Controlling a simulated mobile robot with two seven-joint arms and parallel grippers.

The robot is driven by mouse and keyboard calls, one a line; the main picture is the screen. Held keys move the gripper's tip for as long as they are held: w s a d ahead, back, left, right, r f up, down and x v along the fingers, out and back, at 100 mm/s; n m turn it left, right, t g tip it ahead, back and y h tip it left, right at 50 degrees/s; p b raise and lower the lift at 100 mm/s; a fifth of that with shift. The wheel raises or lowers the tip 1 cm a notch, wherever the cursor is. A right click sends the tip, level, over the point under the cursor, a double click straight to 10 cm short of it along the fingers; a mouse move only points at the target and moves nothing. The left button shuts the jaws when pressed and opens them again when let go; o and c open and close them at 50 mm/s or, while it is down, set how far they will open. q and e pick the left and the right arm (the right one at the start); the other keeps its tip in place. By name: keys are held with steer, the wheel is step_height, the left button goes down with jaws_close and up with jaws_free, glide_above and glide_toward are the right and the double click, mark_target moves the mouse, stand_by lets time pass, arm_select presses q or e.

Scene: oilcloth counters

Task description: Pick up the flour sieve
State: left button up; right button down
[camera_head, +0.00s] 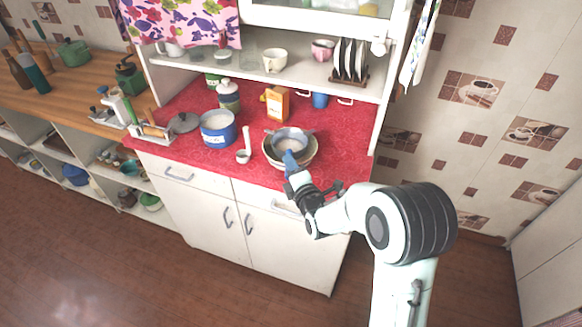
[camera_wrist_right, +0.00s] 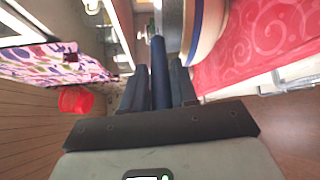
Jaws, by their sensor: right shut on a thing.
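The flour sieve (camera_head: 290,138) has a grey round bowl and a blue handle. In the head view it appears in or just over a pale mixing bowl (camera_head: 309,158) on the red counter; whether they touch I cannot tell. My right gripper (camera_head: 291,172) is at the counter's front edge, shut on the sieve's handle. In the right wrist view the blue handle (camera_wrist_right: 160,75) runs between the two dark fingers (camera_wrist_right: 159,92), with the pale bowl (camera_wrist_right: 208,32) beside it. My left gripper is not in view.
A shelf (camera_head: 300,76) with cups and a plate rack (camera_head: 348,66) hangs above.

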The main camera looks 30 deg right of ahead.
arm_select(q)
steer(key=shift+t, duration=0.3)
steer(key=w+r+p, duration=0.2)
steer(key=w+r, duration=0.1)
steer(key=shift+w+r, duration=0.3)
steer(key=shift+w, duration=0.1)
arm_select(e)
step_height(320, 180, up, 19)
steer(key=shift+f, duration=0.2)
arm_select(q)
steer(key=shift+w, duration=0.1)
arm_select(e)
steer(key=shift+w, duration=0.1)
